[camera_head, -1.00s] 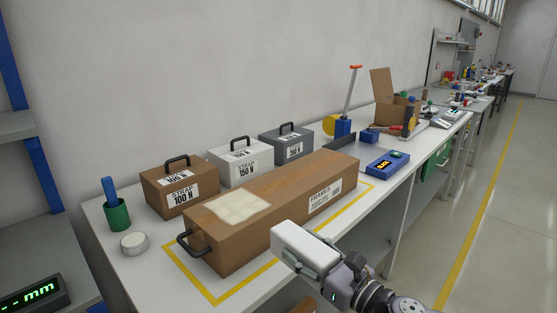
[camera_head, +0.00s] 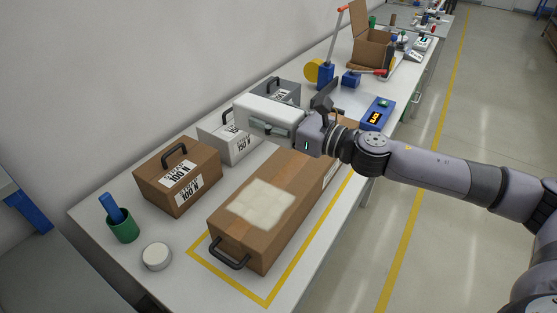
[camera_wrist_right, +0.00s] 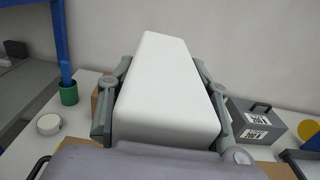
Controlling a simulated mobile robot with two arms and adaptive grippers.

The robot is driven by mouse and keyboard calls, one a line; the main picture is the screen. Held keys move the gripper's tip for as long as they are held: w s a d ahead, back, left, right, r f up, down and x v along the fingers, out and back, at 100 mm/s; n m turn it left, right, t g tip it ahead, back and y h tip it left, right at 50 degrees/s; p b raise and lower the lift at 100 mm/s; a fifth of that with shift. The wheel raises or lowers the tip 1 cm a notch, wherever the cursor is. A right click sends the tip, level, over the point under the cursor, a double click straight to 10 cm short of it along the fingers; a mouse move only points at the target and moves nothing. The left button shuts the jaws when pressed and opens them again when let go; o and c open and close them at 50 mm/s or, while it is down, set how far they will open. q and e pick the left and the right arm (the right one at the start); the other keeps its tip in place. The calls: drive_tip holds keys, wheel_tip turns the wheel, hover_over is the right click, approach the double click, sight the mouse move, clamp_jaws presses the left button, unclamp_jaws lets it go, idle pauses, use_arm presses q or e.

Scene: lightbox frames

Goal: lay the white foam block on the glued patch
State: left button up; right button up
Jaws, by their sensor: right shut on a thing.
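The white foam block (camera_head: 270,113) is in my right gripper (camera_head: 272,125), held in the air above the far part of the long brown carton. In the right wrist view the block (camera_wrist_right: 165,90) lies lengthwise between both fingers. The glued patch (camera_head: 262,205) is a pale, whitish square on the near end of the top of the long brown carton (camera_head: 228,222). The patch is bare, and the block is apart from it, farther back and higher. My left gripper is in no view.
A brown box (camera_head: 205,160), a light grey box (camera_head: 243,150) and a dark grey box (camera_head: 291,92), each with a handle, stand along the wall side. A green cup (camera_head: 122,230) and a round white tin (camera_head: 156,257) stand at the near left. Yellow tape surrounds the carton.

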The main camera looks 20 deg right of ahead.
wheel_tip(320, 180, down, 14)
drive_tip(key=b, duration=0.3)
drive_tip(key=shift+s+d+f, duration=0.1)
drive_tip(key=shift+s+f, duration=0.05)
drive_tip(key=shift+f, duration=2.4)
drive_tip(key=shift+f+b, duration=0.25)
drive_tip(key=shift+b, duration=0.15)
drive_tip(key=o, duration=0.9)
drive_tip(key=shift+r, duration=0.1)
drive_tip(key=shift+o, duration=0.2)
